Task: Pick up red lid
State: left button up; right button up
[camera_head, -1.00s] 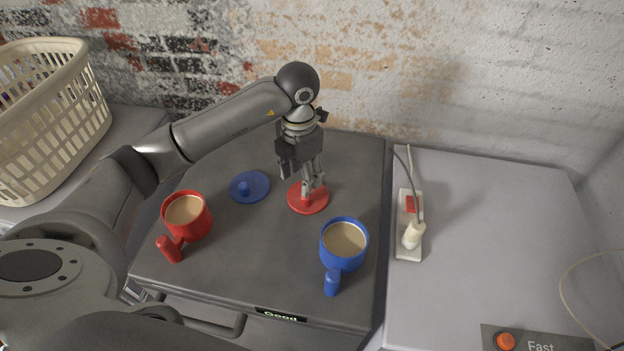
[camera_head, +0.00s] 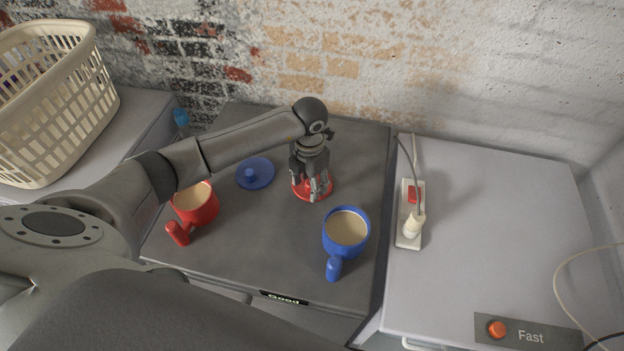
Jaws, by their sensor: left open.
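The red lid (camera_head: 326,188) lies flat on the dark grey top, near its back right. My left gripper (camera_head: 312,194) points down right over the lid and hides its middle, knob included. The gripper is open, with its fingertips close to the lid; I cannot tell whether they touch it. My right gripper is not in view.
A blue lid (camera_head: 256,174) lies left of the red one. A red mug (camera_head: 199,212) and a blue mug (camera_head: 345,240), both filled, stand in front. A power strip (camera_head: 410,230) with a plug lies on the right-hand white surface. A basket (camera_head: 75,125) stands far left.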

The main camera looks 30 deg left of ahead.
pick_arm(q)
jog(key=shift+f, duration=0.4)
jog(key=shift+c, duration=0.5)
jog(key=c, duration=0.9)
jog(key=shift+r, duration=0.15)
jog(key=shift+c, duration=0.2)
